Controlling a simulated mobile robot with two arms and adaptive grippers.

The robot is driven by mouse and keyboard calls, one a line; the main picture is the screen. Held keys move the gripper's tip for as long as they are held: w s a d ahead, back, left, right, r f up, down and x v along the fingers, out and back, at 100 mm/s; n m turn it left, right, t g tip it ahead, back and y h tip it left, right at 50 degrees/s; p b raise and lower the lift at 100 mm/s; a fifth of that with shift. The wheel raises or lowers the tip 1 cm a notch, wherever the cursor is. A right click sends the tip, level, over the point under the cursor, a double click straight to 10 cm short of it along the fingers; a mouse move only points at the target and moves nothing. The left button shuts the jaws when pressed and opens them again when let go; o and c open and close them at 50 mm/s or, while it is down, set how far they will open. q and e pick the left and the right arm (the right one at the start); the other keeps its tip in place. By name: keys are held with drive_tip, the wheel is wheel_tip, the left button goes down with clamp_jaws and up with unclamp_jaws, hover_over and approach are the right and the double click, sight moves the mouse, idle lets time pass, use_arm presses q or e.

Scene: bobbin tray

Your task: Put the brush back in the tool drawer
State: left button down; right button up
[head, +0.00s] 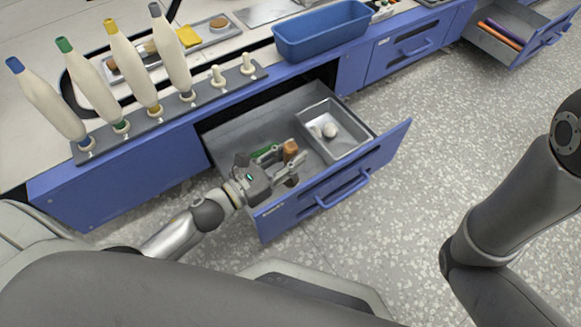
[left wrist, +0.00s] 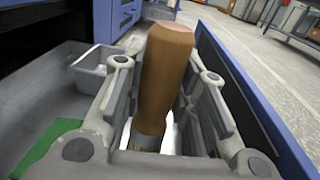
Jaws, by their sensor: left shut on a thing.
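The open tool drawer (head: 232,133) has a blue front and grey inside. My left gripper (head: 288,164) is over the front left part of the drawer, shut on the brush (head: 290,147). The brush's brown wooden handle stands up between the fingers; it also shows large in the left wrist view (left wrist: 165,75) with a metal band low on it. The brush's lower end is hidden by the gripper, so I cannot tell whether it touches the drawer floor. My right gripper is not in view; only part of my right arm shows at the right.
A grey inner tray (head: 345,150) with pale round items sits in the drawer's right part. A green item (head: 264,150) lies beside the gripper. Several bobbins on a rack (head: 140,128) and a blue bin (head: 322,32) stand on the counter. Another drawer (head: 497,45) is open far right.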

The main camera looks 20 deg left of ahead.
use_arm(q)
wheel_tip(320, 180, down, 4)
drive_tip(key=b, duration=0.2)
drive_tip(key=shift+r+b, duration=0.15)
drive_tip(key=shift+b, duration=0.15)
drive_tip(key=shift+r, duration=0.1)
drive_tip(key=c, duration=1.2)
unclamp_jaws()
drive_tip(key=shift+o, duration=0.2)
